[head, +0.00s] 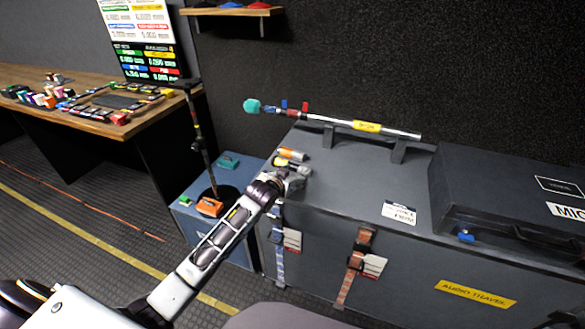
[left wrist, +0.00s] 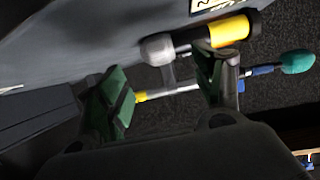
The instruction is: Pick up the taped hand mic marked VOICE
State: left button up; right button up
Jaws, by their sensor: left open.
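Two short hand mics lie side by side on the grey case near its left end in the head view: one with an orange band (head: 291,154) and one with a yellow band (head: 290,164), partly behind my gripper. My left gripper (head: 294,180) is right beside them, open and empty. In the left wrist view, a mic (left wrist: 229,31) with yellow tape, a grey head and a dark end lies just beyond the open fingers (left wrist: 165,85). The right finger overlaps part of its handle. No VOICE lettering is readable. My right gripper is not in view.
A boom pole (head: 398,131) with a teal foam tip rests on stands behind the mics. A dark lidded case (head: 490,190) stands at right on the big case. A low blue box (head: 185,212) with a dark stand is to the left.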

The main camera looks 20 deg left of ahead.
aim_at(303, 171)
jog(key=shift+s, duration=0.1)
pick_arm(q)
jog(key=shift+w, duration=0.2)
jog(key=shift+w+d+f, duration=0.2)
jog(key=shift+w+f, duration=0.05)
jog(key=shift+w, duration=0.3)
jog(key=shift+b+x, duration=0.4)
jog(key=shift+x, duration=1.05)
jog(key=shift+w+d+f, duration=0.1)
jog(key=shift+w+f, duration=0.05)
jog(key=shift+w, duration=0.15)
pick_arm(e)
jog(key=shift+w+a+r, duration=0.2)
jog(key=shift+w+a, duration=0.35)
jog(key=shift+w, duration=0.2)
